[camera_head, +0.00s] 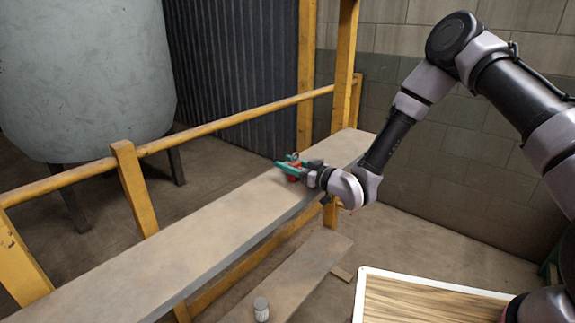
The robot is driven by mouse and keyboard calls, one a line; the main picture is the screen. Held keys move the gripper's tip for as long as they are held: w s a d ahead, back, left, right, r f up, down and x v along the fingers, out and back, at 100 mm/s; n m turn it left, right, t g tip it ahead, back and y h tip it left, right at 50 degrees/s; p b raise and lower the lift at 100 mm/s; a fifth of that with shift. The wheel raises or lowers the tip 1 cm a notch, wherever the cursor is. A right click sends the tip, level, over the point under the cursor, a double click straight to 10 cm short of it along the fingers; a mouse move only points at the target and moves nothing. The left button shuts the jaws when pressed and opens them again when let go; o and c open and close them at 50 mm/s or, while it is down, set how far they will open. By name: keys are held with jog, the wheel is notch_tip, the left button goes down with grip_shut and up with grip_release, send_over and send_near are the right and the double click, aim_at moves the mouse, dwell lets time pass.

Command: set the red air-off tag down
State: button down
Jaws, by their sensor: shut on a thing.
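My gripper (291,166) is over the far part of the upper wooden plank (185,235), its green fingers pointing left. It is shut on the red air-off tag (293,178), of which only a small red patch shows beneath and between the fingers. The fingers hide most of the tag. The tag is close to the plank's top; I cannot tell whether it touches it.
A yellow rail (230,121) with posts runs behind the plank. A grey tank (85,75) stands at the back left. A small capped container (261,309) is on the lower plank (300,275). A white-rimmed board (425,304) is at lower right. The plank's near stretch is clear.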

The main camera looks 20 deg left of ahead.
jog(key=shift+f, duration=0.25)
jog(key=shift+c, duration=1.7)
grip_release()
